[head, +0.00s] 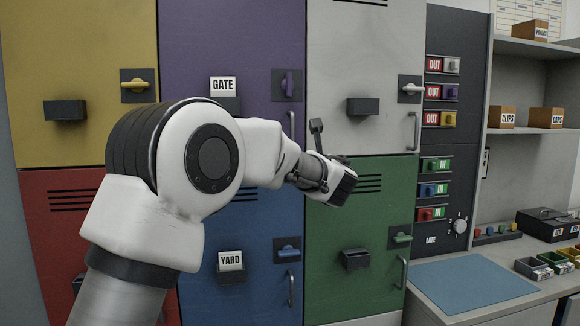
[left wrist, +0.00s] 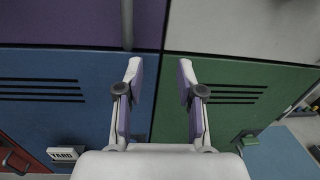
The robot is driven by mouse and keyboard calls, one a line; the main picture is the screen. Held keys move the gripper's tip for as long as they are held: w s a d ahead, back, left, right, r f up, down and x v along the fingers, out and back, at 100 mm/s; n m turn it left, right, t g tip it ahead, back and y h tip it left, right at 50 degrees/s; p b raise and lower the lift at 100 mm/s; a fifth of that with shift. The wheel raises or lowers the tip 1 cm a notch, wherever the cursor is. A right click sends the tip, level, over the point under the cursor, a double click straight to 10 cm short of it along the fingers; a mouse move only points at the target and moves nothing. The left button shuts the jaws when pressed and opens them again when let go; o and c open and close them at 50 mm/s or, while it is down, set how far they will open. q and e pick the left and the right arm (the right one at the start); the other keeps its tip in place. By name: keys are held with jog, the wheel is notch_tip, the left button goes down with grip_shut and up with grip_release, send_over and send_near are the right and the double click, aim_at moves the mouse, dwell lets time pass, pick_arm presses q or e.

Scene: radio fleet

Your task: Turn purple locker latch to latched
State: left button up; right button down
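The purple locker (head: 222,40) is at the top middle of the head view. Its purple latch (head: 289,84) stands upright on a dark plate at the door's right side. My left gripper (head: 330,155) is below and right of the latch, in front of the lockers, and apart from it. In the left wrist view my left gripper (left wrist: 160,80) is open, with nothing between its fingers. The purple locker's lower edge (left wrist: 80,25) and its bar handle (left wrist: 127,25) show there; the latch does not. My right gripper is not in view.
Yellow (head: 60,60), white (head: 350,60), red (head: 60,230), blue (head: 265,230) and green (head: 330,220) lockers surround it. The yellow, white, blue and green latches lie level. A GATE sign box (head: 223,88) sits on the purple door. A panel of IN/OUT tags (head: 450,150) stands right.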

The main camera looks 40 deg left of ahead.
aim_at(290, 84)
pick_arm(q)
jog(key=s+r+t+y, duration=0.1)
jog(key=s+r+y, duration=0.1)
jog(key=r, duration=0.6)
jog(key=s+r+y, duration=0.3)
jog(key=r, duration=0.5)
jog(key=p+x, duration=0.1)
jog(key=x, duration=0.1)
jog(key=p+x, duration=0.2)
jog(key=x, duration=0.1)
jog(key=p+x, duration=0.1)
jog(key=x, duration=0.1)
jog(key=shift+w+a+f, duration=0.2)
jog(key=shift+w+f, duration=0.1)
jog(key=shift+w+a+p, duration=0.25)
jog(key=shift+a+p, duration=0.15)
jog(key=shift+a, duration=0.05)
jog(key=shift+d, duration=0.15)
grip_shut()
